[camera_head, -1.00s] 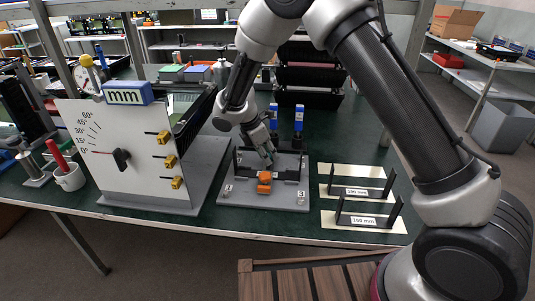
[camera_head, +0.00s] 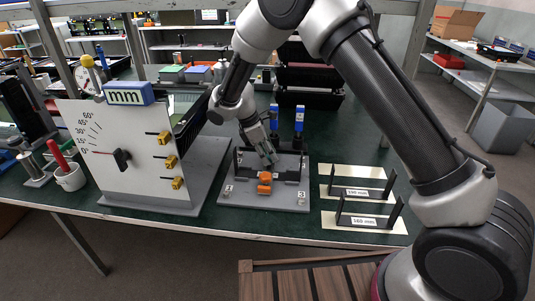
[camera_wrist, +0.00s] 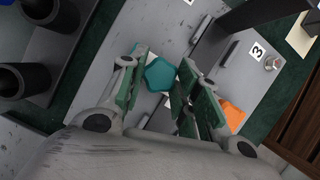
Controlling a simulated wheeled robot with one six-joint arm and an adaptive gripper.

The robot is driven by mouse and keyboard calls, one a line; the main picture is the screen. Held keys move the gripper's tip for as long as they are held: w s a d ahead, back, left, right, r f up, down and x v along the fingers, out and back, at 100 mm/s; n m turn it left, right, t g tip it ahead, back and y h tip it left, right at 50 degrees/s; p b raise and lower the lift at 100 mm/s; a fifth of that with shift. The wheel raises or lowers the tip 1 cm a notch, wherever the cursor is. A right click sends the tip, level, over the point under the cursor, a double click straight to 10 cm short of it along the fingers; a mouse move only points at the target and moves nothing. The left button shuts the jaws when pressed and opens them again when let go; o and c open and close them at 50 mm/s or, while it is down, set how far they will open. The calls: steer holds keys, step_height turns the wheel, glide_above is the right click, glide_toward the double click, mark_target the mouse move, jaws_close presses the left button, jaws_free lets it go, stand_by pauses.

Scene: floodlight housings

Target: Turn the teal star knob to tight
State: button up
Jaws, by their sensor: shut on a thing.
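The teal star knob (camera_wrist: 160,74) shows between the two fingers of my gripper (camera_wrist: 160,88) in the wrist view. The fingers are shut on it, with green pads on either side. In the head view my gripper (camera_head: 269,158) reaches down to the fixture on the grey base plate (camera_head: 235,198), just behind an orange part (camera_head: 264,184). The knob is hidden behind my gripper there. No tight mark or pointer on the knob can be made out.
The orange part also shows beside the right finger in the wrist view (camera_wrist: 233,115). Two blue-topped posts (camera_head: 299,118) stand close behind the fixture. A white gauge panel (camera_head: 120,150) stands to the left, and labelled brackets (camera_head: 362,190) lie to the right.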

steer(key=o, duration=1)
steer(key=v, duration=1.2)
